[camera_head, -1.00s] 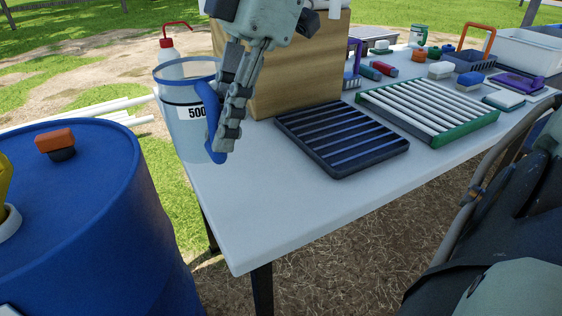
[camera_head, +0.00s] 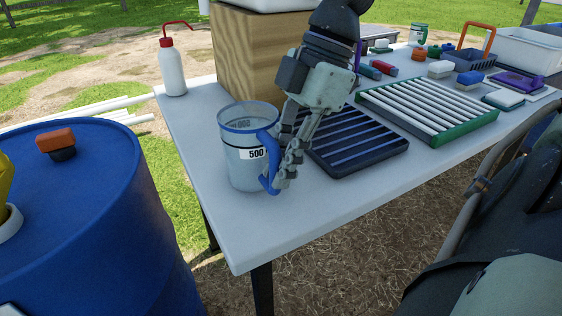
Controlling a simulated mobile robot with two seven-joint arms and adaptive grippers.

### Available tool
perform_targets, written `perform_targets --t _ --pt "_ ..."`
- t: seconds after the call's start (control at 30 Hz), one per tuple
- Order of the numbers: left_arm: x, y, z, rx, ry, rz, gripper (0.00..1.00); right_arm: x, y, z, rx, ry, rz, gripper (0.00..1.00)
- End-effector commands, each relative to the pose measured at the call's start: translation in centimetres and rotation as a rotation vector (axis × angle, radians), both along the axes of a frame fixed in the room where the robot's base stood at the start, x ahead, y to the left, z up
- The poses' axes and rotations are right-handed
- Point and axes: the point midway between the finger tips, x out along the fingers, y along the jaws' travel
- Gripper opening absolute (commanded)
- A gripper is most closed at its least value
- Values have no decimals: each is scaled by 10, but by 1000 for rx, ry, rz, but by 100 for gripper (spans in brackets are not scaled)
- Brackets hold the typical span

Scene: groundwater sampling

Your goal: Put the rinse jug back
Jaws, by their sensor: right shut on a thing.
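The rinse jug (camera_head: 241,170) is a clear jug with a blue rim, a blue handle and a "500" label. It is upright at the near left part of the white table (camera_head: 250,234). Its base is at or just above the tabletop; I cannot tell whether it touches. My right gripper (camera_head: 277,178) is shut on the jug's blue handle, on the jug's right side. My left gripper does not show in the view.
A dark slatted rack (camera_head: 357,150) lies just right of the jug. A white wash bottle (camera_head: 172,70) with a red cap stands behind it, beside a wooden box (camera_head: 251,55). A green-framed rack (camera_head: 430,110) lies further right. A blue drum (camera_head: 80,220) stands left of the table.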

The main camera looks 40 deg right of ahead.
Motion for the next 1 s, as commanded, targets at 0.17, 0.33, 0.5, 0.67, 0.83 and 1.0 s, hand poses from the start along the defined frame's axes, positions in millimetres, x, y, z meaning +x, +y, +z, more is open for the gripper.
perform_targets --t 0.17,0.33,0.5,0.67,0.83,1.0 --pt "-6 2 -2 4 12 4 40 0 0 -2 0 -1 0 0" --pt "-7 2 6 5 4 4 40 0 0 -2 0 -1 0 23" --pt "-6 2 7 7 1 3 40 0 0 -2 0 -1 0 35" --pt "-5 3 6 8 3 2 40 0 0 -2 0 0 0 35" --pt "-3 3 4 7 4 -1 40 0 0 3 0 0 0 35" --pt "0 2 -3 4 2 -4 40 -1 -11 30 -2 -7 -3 35"
